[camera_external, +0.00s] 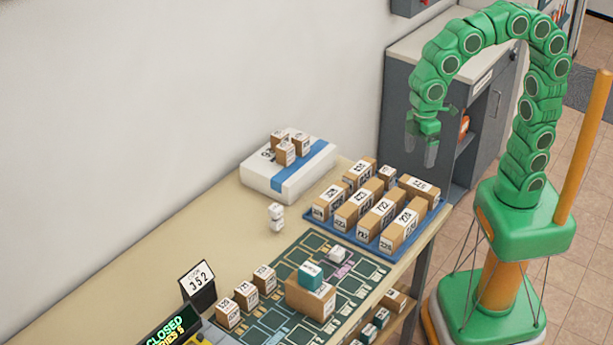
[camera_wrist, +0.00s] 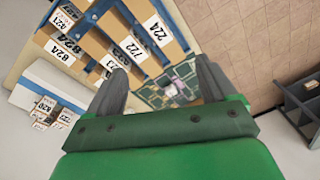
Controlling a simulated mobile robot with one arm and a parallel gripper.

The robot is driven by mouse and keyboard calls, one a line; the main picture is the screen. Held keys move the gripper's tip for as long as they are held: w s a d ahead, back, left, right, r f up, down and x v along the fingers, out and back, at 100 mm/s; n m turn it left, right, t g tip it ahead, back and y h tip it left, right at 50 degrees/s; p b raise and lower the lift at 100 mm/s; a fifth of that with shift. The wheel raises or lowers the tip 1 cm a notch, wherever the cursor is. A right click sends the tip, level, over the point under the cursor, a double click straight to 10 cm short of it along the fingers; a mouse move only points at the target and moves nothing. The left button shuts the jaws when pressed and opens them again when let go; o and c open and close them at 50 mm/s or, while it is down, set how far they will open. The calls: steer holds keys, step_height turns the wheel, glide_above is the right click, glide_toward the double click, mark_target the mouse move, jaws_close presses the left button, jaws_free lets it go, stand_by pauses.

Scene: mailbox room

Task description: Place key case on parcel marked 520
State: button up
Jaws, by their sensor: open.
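My gripper (camera_external: 424,150) is open and empty, high above the right part of the table and pointing down. In the wrist view its two grey fingers stand wide apart. I see no thing that I can surely name the key case. A teal block (camera_external: 311,276) sits on a larger cardboard box (camera_external: 309,299) on the green mat. Numbered parcels (camera_external: 352,207) stand in rows in a blue tray (camera_external: 385,250) below and left of my gripper. The wrist view shows parcels marked 224 (camera_wrist: 158,31) and 722 (camera_wrist: 130,48). I cannot make out a label 520.
A white package (camera_external: 305,178) with a blue stripe bears several small boxes. Small white blocks (camera_external: 276,216) stand on bare table. Several small cartons (camera_external: 246,293) line the green mat (camera_external: 370,268). A sign (camera_external: 199,284) stands at the front left. A grey cabinet (camera_external: 408,75) stands behind.

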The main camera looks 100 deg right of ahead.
steer(key=s+d+f+m, duration=0.1)
steer(key=s+d, duration=0.2)
steer(key=s, duration=0.5)
steer(key=s+d+f+m+g, duration=0.1)
steer(key=s+d+f, duration=0.1)
steer(key=s, duration=0.6)
steer(key=s+d+f+m+g+h, duration=0.1)
steer(key=s+d+f+m, duration=0.1)
steer(key=s, duration=0.6)
steer(key=shift+s+d, duration=0.15)
steer(key=shift+d, duration=0.65)
